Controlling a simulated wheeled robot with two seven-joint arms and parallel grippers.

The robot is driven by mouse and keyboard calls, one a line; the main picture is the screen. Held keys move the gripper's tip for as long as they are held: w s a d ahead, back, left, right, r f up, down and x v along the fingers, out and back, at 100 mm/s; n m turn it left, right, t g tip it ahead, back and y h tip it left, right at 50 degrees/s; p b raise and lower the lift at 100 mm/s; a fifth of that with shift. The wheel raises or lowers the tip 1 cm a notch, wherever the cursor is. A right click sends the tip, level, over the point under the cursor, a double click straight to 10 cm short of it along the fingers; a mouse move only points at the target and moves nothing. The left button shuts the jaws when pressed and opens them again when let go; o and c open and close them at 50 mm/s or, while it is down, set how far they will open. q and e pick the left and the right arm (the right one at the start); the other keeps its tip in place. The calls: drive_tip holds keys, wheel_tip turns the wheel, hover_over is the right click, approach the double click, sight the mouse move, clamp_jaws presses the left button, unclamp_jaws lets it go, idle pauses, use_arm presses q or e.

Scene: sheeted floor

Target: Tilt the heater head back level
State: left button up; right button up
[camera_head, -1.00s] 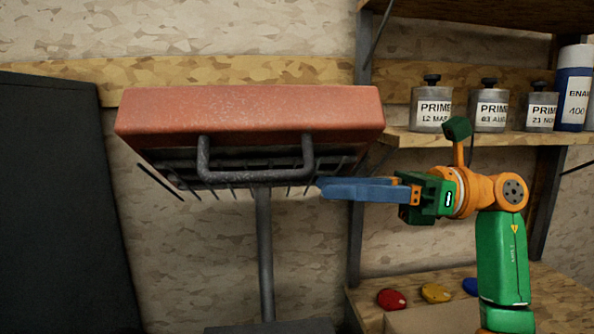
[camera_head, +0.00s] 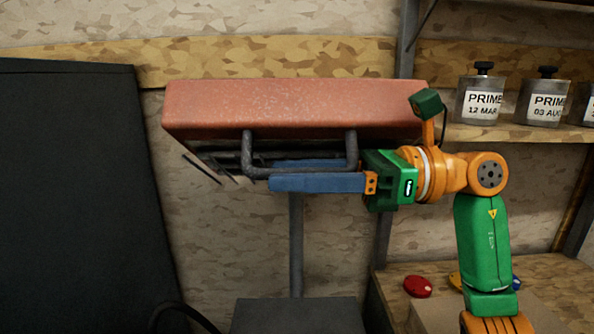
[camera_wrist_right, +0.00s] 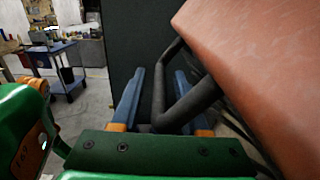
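The heater head (camera_head: 295,105) is a long reddish box on a thin grey post (camera_head: 296,240). Its front face and a strip of its dark underside show in the head view. A dark U-shaped handle (camera_head: 250,152) hangs from its front. My right gripper (camera_head: 272,174) reaches in from the right at the handle's lower bar. In the right wrist view, its two blue fingers (camera_wrist_right: 160,72) stand apart with the handle (camera_wrist_right: 190,103) between them, under the heater head (camera_wrist_right: 255,60). I cannot tell whether they touch the bar. My left gripper is out of view.
A large dark panel (camera_head: 80,200) stands at the left. A shelf (camera_head: 500,133) with labelled primer cans (camera_head: 480,97) is at the right. A lower bench with a red object (camera_head: 418,286) lies below my right arm. A blue cart (camera_wrist_right: 62,65) stands far off.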

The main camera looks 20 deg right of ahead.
drive_tip(key=shift+w, duration=0.1)
clamp_jaws()
drive_tip(key=shift+d, duration=0.1)
idle(1.0)
